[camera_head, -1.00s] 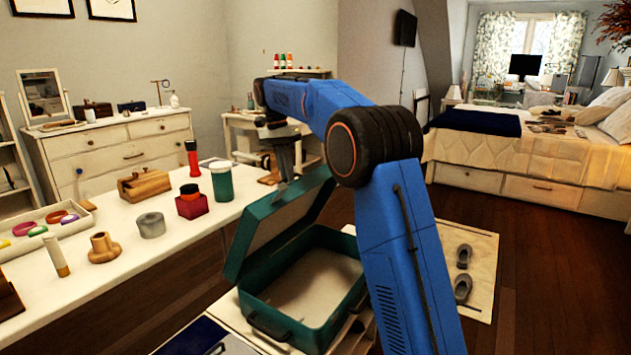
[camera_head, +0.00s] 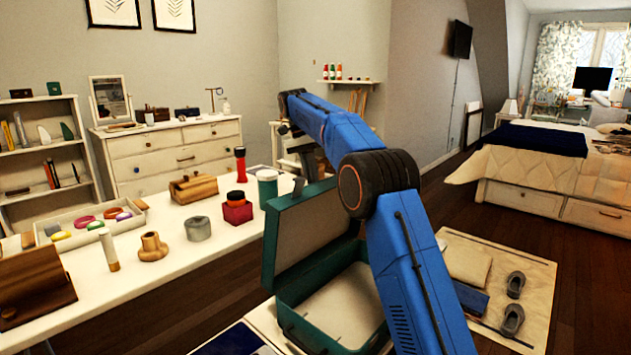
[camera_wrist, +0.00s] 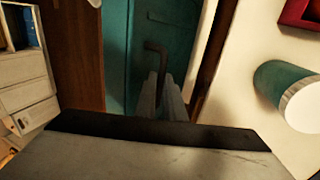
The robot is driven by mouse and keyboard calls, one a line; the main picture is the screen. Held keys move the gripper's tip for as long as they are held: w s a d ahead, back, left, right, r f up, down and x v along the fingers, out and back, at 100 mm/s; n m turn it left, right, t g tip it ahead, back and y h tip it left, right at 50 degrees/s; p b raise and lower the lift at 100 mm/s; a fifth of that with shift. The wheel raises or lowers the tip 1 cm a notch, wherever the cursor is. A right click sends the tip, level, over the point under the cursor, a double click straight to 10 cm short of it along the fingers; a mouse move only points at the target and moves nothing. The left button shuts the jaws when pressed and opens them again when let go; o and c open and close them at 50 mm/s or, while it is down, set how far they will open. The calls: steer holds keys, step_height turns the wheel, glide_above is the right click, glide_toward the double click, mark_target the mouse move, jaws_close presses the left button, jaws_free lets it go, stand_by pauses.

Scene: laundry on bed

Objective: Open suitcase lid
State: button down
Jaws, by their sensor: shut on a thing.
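The teal suitcase (camera_head: 295,325) stands open with its pale inside showing. Its lid (camera_head: 310,222) is raised, nearly upright, along the left side of the base. My gripper (camera_head: 299,186) is at the lid's upper edge and is shut on the lid; my arm hides part of the base's right side. In the wrist view, the grey fingers (camera_wrist: 172,102) meet in front of a teal surface, beside a dark bent bar (camera_wrist: 155,48). The exact contact is not clear.
A long white table (camera_head: 190,255) lies left of the lid, with a green-and-white jar (camera_head: 267,188), a red pot (camera_head: 237,210) and a wooden box (camera_head: 193,188) close by. A mat with shoes (camera_head: 513,300) lies on the floor at right.

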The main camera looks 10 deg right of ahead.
steer(key=shift+w+f, duration=0.1)
steer(key=shift+f, duration=0.1)
steer(key=c, duration=1.8)
jaws_free()
steer(key=shift+c, duration=0.2)
steer(key=shift+r, duration=0.1)
